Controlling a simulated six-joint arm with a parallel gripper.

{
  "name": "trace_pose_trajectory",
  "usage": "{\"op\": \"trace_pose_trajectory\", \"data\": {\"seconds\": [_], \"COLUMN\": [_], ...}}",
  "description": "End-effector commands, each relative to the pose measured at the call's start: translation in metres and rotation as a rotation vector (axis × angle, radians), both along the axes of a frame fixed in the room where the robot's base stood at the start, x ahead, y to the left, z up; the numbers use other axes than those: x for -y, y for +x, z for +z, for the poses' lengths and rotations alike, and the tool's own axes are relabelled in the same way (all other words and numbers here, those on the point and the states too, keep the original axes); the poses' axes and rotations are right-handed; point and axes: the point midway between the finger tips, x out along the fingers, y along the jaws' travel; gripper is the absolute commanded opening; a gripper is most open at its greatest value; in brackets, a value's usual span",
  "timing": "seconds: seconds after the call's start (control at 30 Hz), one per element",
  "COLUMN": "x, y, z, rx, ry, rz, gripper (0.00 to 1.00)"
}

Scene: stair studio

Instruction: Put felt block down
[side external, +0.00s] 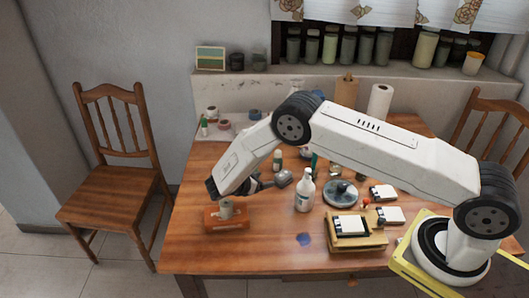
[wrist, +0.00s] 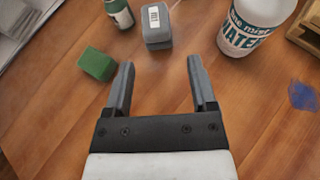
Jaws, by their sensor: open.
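A plain green block, the likely felt block (wrist: 98,64), lies on the wooden table left of my fingers in the wrist view. It is apart from them. I cannot make it out in the side view, where my arm may hide it. My gripper (wrist: 160,66) is open, with bare table between its fingers. In the side view my gripper (side external: 266,184) is low over the table, left of the white bottle.
A grey labelled block (wrist: 157,25) stands ahead of my fingers, with a green bottle (wrist: 120,13) and white water bottle (wrist: 254,22) nearby. An orange-brown base (side external: 212,222) holds a grey-green piece (side external: 227,209). The table's front (side external: 265,256) is mostly clear.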

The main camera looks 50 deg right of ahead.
Motion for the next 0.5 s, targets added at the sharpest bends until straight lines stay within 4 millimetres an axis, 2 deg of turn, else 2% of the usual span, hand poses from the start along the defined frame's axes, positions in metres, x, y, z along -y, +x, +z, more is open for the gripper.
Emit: {"op": "trace_pose_trajectory", "data": {"seconds": [0.17, 0.5], "x": [0.003, 0.001], "y": [-0.011, -0.052], "z": [0.021, 0.066], "rx": [0.056, 0.225], "ry": [0.113, 0.388], "rz": [-0.083, -0.32], "gripper": [0.73, 0.73]}}
